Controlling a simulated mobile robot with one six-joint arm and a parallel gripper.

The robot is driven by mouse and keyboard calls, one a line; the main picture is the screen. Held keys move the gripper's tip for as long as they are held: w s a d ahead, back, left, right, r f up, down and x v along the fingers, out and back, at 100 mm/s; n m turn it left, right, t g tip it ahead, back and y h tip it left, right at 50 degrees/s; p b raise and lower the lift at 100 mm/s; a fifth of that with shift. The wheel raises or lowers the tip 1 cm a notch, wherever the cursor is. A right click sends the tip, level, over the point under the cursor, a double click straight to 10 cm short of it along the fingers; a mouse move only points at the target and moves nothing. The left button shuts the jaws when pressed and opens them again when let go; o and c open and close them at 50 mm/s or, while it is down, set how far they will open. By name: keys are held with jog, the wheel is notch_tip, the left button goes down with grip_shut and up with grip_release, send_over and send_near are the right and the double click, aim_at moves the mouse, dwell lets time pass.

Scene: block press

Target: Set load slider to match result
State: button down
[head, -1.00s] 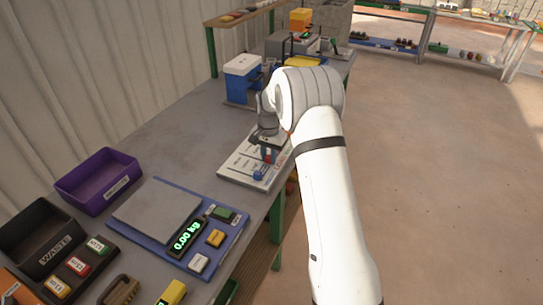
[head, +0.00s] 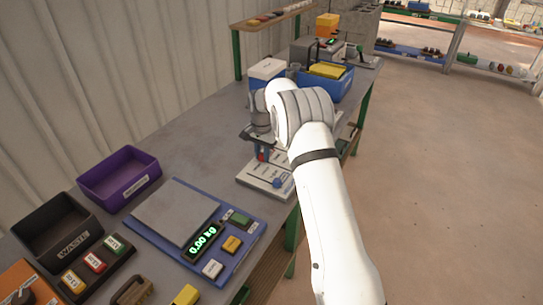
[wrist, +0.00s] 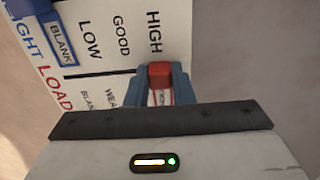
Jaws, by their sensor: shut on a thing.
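My gripper (wrist: 158,88) is shut on the red slider knob (wrist: 159,75), with a blue finger on each side of it. Part of the LOAD row is hidden by my gripper; WEAK and BLANK partly show. The WEIGHT row reads BLANK, LOW, GOOD, HIGH, with its blue knob (wrist: 28,6) near BLANK. In the head view, the panel (head: 252,184) lies near the bench edge, the blue knob (head: 278,182) at its near right.
A scale (head: 175,212) reads 0.00 kg. A black WASTE bin (head: 57,228) and purple bin (head: 120,178) stand at left. A blue box (head: 338,88) with a yellow thing stands behind my arm. The bench's right edge drops to open floor.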

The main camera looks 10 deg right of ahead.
aim_at(262, 154)
jog(key=shift+w+r, duration=0.1)
jog(key=shift+w, duration=0.05)
jog(key=c, duration=1.2)
grip_release()
jog(key=shift+a, duration=0.1)
jog(key=shift+c, duration=0.2)
notch_tip(262, 154, up, 8)
jog(key=shift+f+b, duration=0.15)
jog(key=shift+b, duration=0.35)
